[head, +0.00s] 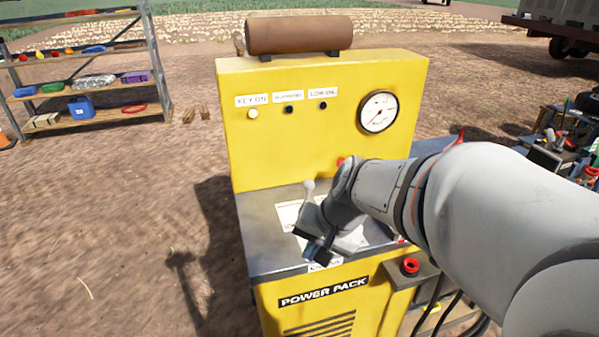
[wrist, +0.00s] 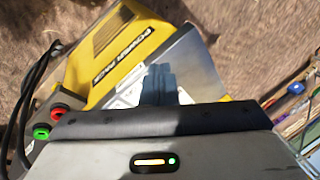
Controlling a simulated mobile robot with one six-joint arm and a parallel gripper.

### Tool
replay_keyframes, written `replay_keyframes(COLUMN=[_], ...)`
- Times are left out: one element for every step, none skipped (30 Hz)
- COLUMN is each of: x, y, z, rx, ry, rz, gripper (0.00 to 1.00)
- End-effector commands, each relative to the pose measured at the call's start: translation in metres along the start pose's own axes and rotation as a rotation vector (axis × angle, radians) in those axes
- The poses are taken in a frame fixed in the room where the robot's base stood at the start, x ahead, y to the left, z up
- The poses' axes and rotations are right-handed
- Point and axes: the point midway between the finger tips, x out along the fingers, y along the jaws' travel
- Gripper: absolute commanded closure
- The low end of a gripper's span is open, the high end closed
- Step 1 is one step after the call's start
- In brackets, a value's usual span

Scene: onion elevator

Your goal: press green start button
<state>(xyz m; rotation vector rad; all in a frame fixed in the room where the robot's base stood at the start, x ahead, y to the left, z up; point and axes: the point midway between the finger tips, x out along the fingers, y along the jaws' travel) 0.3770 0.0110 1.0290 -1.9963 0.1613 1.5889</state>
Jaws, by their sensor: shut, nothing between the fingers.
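The green button (wrist: 41,132) shows at the lower left of the wrist view, beside a red button (wrist: 61,114). In the head view I see a red button (head: 410,266) on the side box of the yellow power pack (head: 240,130); the green button does not show there. My gripper (head: 318,254) is shut and empty over the front edge of the power pack's grey top. It also shows in the wrist view (wrist: 158,80), apart from the green button, which lies to its left.
A white-knobbed lever (head: 308,187) stands on the grey top close to my gripper. A gauge (head: 378,111) and a brown cylinder (head: 298,34) are on the panel. A shelf (head: 85,90) stands at the left. Bare dirt lies left of the power pack.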

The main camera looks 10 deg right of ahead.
Motion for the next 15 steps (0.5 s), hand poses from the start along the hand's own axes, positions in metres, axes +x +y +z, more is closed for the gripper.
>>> replay_keyframes(x=[0.003, 0.006, 0.009, 0.011, 0.013, 0.017, 0.019, 0.021, 0.023, 0.025, 0.026, 0.028, 0.029, 0.031, 0.032], y=[-0.004, -0.006, -0.007, -0.006, -0.004, 0.002, 0.007, 0.013, 0.022, 0.030, 0.037, 0.047, 0.054, 0.060, 0.067], z=[-0.026, -0.040, -0.061, -0.077, -0.094, -0.115, -0.130, -0.145, -0.163, -0.175, -0.186, -0.199, -0.207, -0.214, -0.222], rx=[0.164, 0.262, 0.394, 0.492, 0.591, 0.717, 0.809, 0.897, 1.007, 1.084, 1.154, 1.237, 1.293, 1.342, 1.394], ry=[0.006, 0.013, 0.026, 0.037, 0.048, 0.064, 0.078, 0.090, 0.108, 0.120, 0.132, 0.146, 0.157, 0.166, 0.175], rz=[-0.058, -0.096, -0.145, -0.181, -0.215, -0.257, -0.287, -0.315, -0.349, -0.372, -0.392, -0.417, -0.433, -0.447, -0.464], gripper=[1.00, 1.00, 1.00, 1.00, 1.00, 1.00, 1.00, 1.00, 1.00, 1.00, 1.00, 1.00, 1.00, 1.00, 1.00])
